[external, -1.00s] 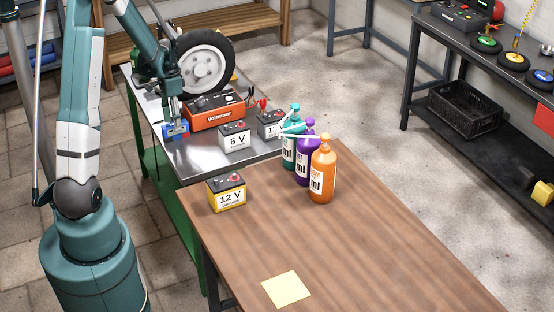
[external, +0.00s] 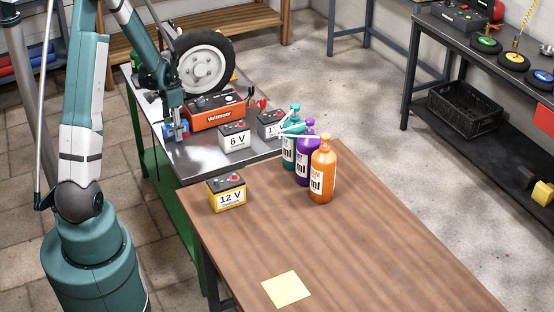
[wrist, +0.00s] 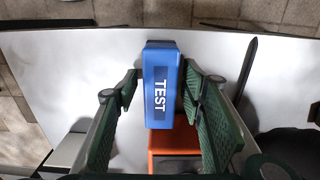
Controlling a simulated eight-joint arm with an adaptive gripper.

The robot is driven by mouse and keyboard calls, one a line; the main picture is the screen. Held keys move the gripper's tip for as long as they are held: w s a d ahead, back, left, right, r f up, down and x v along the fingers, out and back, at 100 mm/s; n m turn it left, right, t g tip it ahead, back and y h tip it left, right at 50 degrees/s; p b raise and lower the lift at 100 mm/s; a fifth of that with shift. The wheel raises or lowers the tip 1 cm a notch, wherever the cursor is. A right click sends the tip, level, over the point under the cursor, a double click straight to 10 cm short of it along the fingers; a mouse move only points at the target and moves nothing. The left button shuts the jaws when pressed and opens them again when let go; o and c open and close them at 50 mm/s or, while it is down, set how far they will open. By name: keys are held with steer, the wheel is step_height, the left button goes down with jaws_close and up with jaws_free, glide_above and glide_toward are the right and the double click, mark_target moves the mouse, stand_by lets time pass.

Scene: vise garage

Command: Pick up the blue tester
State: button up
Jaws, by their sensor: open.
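The blue tester (wrist: 161,88), a blue block marked TEST, is on the metal table near its left edge; in the external view the tester (external: 180,134) is partly covered by my fingers. My gripper (wrist: 164,92) is open in the wrist view, with one green finger on each side of the tester. The right finger is very close to it, and a gap shows at the left finger. I cannot tell if either touches. In the external view my gripper (external: 175,125) points down at the tester.
An orange Voltmaor charger (external: 215,113) stands just right of the tester, with a wheel (external: 206,62) behind it. A 6 V battery (external: 235,137) and another grey battery stand further right. A 12 V battery (external: 227,192) and several bottles are on the wooden table (external: 350,250).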

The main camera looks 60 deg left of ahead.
steer(key=c, duration=1.1)
steer(key=shift+o, duration=0.2)
steer(key=shift+r, duration=0.1)
steer(key=shift+r+p, duration=1.2)
steer(key=shift+r, duration=3.75)
